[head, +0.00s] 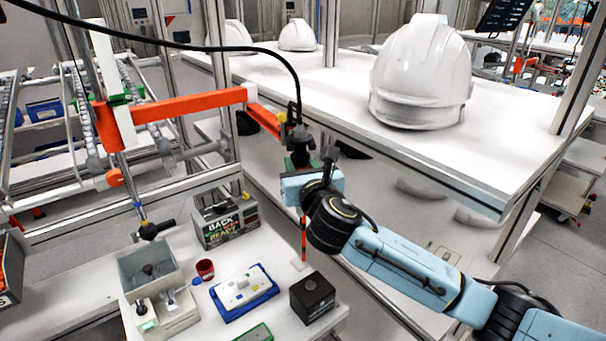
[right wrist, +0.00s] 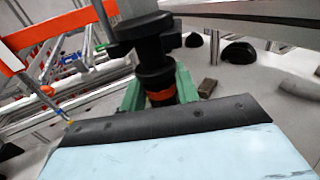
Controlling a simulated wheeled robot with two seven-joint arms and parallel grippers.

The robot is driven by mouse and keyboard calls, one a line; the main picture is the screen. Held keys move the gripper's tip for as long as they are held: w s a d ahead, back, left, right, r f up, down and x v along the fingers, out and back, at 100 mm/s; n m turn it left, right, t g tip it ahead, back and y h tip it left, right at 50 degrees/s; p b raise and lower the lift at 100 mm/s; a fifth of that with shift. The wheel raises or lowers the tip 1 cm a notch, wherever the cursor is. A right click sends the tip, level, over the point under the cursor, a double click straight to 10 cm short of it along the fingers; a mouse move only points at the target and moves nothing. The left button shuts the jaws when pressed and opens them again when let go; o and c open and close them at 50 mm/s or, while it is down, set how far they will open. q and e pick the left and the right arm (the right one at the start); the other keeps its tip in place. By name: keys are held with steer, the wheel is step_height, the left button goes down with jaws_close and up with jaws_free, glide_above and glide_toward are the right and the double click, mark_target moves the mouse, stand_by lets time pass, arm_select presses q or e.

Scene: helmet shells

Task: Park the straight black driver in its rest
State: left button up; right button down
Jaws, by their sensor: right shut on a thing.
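The straight black driver (head: 298,135) hangs from a black cable. My right gripper (head: 302,162) is shut on it, above the bench. In the right wrist view the driver's black body (right wrist: 153,60), with an orange band, stands between the green fingers of my right gripper (right wrist: 160,93). A thin red-orange upright (head: 304,238) shows below the gripper; I cannot tell whether it belongs to the driver. A black block (head: 312,297) with a round feature on top stands at the bench's right corner, apart from the driver; I cannot tell whether it is the rest. My left gripper is not in view.
The bench holds a blue-rimmed tray (head: 243,291), a red cup (head: 205,268), a grey bin (head: 148,265) and a labelled box (head: 226,221). An orange arm (head: 185,106) carries another tool at left. A white shelf with a helmet (head: 423,72) is behind right.

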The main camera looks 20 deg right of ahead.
steer(key=shift+w+d, duration=0.55)
steer(key=shift+w, duration=0.35)
steer(key=c, duration=1)
jaws_free()
steer(key=shift+o, duration=0.4)
steer(key=shift+s+f, duration=0.1)
steer(key=shift+f, duration=0.05)
steer(key=o, duration=0.7)
